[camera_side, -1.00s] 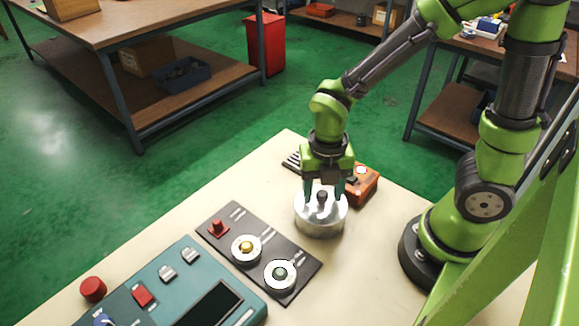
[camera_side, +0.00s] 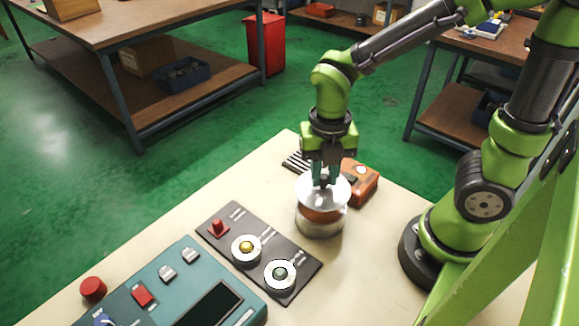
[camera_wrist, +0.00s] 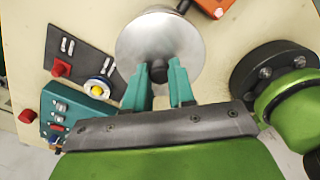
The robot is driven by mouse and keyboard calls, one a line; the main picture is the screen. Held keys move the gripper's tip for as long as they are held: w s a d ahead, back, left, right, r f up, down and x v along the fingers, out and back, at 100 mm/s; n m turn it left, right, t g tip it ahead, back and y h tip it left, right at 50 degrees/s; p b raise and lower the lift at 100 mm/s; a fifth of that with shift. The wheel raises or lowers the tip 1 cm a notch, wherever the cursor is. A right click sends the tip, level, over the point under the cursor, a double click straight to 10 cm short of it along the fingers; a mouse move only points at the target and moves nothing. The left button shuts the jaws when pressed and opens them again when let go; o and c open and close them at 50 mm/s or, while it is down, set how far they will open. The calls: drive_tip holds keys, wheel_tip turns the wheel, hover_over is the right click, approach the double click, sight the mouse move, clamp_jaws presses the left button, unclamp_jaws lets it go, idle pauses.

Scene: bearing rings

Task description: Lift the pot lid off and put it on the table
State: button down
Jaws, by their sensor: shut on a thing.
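The pot lid (camera_side: 337,187) is a shiny silver disc with a dark knob. My gripper (camera_side: 324,178) is shut on the knob and holds the lid above the pot, slightly tilted. The pot (camera_side: 319,229) is a silver cylinder standing on the table (camera_side: 375,245); a brownish-orange band shows between its body and the lid. In the wrist view the lid (camera_wrist: 150,42) fills the space beyond the fingertips (camera_wrist: 160,76), with the dark knob between them. The lid hides the pot there.
An orange box (camera_side: 361,182) stands close behind the pot. A black board with dials and a red knob (camera_side: 258,268) lies at front left, beside a teal control panel (camera_side: 180,290). A dark ribbed item (camera_side: 296,161) is behind. Bare table lies right of the pot.

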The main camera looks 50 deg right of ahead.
sight(324, 174)
wheel_tip(324, 174, up, 4)
drive_tip(key=shift+r, duration=0.2)
drive_tip(key=shift+w+d+f, duration=0.15)
drive_tip(key=shift+w+d, duration=0.05)
drive_tip(key=shift+w+a+f, duration=0.1)
drive_tip(key=shift+w+f, duration=1.6)
drive_tip(key=shift+w, duration=0.6)
drive_tip(key=shift+w+a+f, duration=0.1)
drive_tip(key=shift+w+f, duration=1.6)
drive_tip(key=shift+w, duration=0.6)
drive_tip(key=shift+w+f, duration=1.7)
drive_tip(key=shift+w, duration=0.6)
drive_tip(key=shift+f, duration=0.25)
drive_tip(key=shift+f, duration=0.4)
drive_tip(key=shift+f, duration=0.75)
